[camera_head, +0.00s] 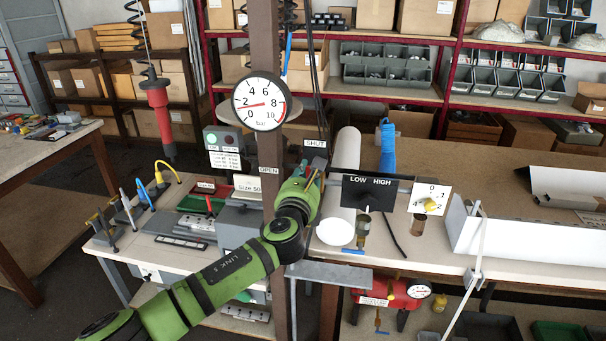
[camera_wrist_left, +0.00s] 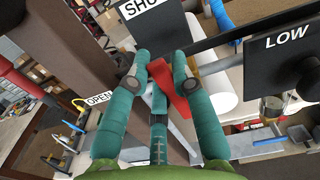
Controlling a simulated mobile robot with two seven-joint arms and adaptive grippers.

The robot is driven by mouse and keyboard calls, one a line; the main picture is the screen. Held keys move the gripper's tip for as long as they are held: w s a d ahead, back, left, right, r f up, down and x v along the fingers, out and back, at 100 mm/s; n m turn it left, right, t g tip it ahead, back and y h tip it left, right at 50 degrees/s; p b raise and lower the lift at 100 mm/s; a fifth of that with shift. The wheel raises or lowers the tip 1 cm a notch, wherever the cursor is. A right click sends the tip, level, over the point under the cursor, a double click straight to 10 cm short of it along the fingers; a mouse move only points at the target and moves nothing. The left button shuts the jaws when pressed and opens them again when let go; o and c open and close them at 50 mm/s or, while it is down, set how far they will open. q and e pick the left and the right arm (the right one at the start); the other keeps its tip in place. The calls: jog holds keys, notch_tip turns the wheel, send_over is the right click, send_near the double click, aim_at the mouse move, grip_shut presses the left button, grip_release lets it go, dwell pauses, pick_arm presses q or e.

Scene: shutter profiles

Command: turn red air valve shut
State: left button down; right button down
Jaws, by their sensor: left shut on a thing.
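The red valve handle (camera_wrist_left: 165,78) shows in the left wrist view between the teal fingers of my left gripper (camera_wrist_left: 161,62), which is shut on it. In the head view my left gripper (camera_head: 310,178) is at the brown post, just below the SHUT label (camera_head: 315,144) and right of the OPEN label (camera_head: 269,170); the handle is mostly hidden there. The SHUT label also shows at the top of the wrist view (camera_wrist_left: 138,8). A round gauge (camera_head: 260,101) on the post has its red needle pointing left, near 2. My right gripper is in neither view.
A black LOW/HIGH plate (camera_head: 370,192) and a white dial plate (camera_head: 429,199) stand right of my gripper. A white roll (camera_head: 346,150) lies behind. A red hanging tool (camera_head: 159,108) is at left. A long white box (camera_head: 530,225) occupies the right of the bench.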

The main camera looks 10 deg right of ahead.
pick_arm(q)
jog(key=shift+d+f+m, duration=0.1)
jog(key=shift+d+m, duration=0.1)
jog(key=shift+m, duration=0.2)
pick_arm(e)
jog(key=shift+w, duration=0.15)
pick_arm(q)
jog(key=c, duration=1)
grip_release()
jog(key=shift+c, duration=0.2)
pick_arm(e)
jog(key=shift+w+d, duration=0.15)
pick_arm(q)
jog(key=shift+s, duration=0.1)
jog(key=v, duration=1.1)
jog(key=shift+s, duration=0.35)
jog(key=shift+a, duration=0.1)
